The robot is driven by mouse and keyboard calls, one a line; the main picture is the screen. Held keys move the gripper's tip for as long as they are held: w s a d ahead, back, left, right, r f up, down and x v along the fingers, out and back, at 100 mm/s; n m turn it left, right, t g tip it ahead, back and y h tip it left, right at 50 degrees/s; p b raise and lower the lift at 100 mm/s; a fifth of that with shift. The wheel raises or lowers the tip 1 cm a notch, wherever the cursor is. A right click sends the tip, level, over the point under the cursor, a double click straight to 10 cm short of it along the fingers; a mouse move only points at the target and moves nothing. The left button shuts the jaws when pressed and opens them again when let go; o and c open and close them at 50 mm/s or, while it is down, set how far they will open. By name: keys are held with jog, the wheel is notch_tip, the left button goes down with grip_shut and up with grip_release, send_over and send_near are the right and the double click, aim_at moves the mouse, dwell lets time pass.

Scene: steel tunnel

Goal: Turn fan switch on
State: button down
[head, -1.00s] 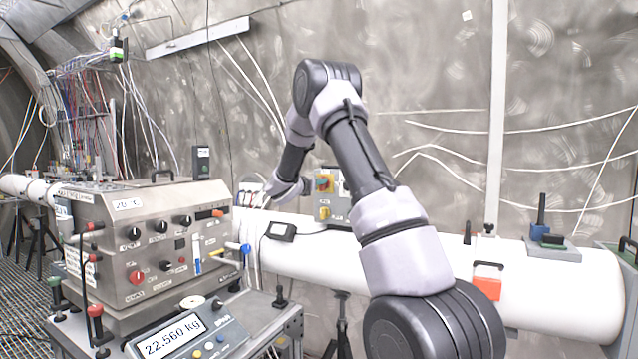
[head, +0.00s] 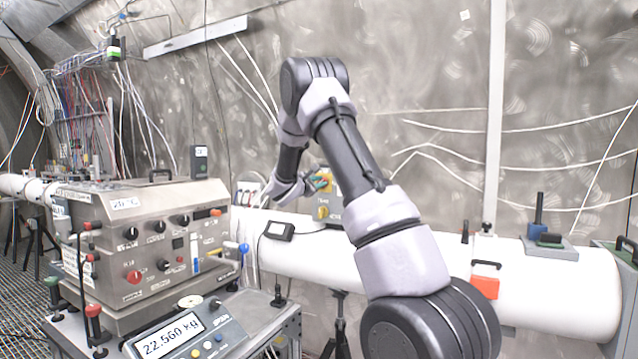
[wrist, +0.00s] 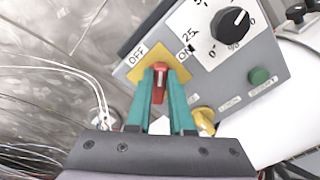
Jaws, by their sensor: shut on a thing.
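The fan switch is a red knob (wrist: 160,88) on a yellow plate (wrist: 177,67) marked OFF on the left and ON on the right. My gripper (wrist: 162,74) has its two green fingers on either side of the red knob and is shut on it. The knob stands about upright in the wrist view, between the two labels; its exact setting cannot be told.
On the same panel are a black dial (wrist: 230,22), a green button (wrist: 260,76) and a yellow knob (wrist: 204,119) close to the right finger. The steel control unit (head: 150,240) and scale display (head: 170,335) stand at left. The white pipe (head: 400,262) runs below.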

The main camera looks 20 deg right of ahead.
jog(key=shift+s+d+f+m, duration=0.1)
jog(key=shift+f+m, duration=0.05)
jog(key=shift+m, duration=1.15)
jog(key=shift+s+a+f+m, duration=0.1)
jog(key=shift+f+m, duration=0.1)
jog(key=shift+m, duration=1.1)
jog(key=shift+d+f+m, duration=0.1)
jog(key=shift+f+m, duration=0.05)
jog(key=shift+m, duration=1.15)
jog(key=c, duration=0.8)
grip_release()
jog(key=v, duration=1)
jog(key=shift+s+a, duration=0.25)
jog(key=shift+a, duration=0.1)
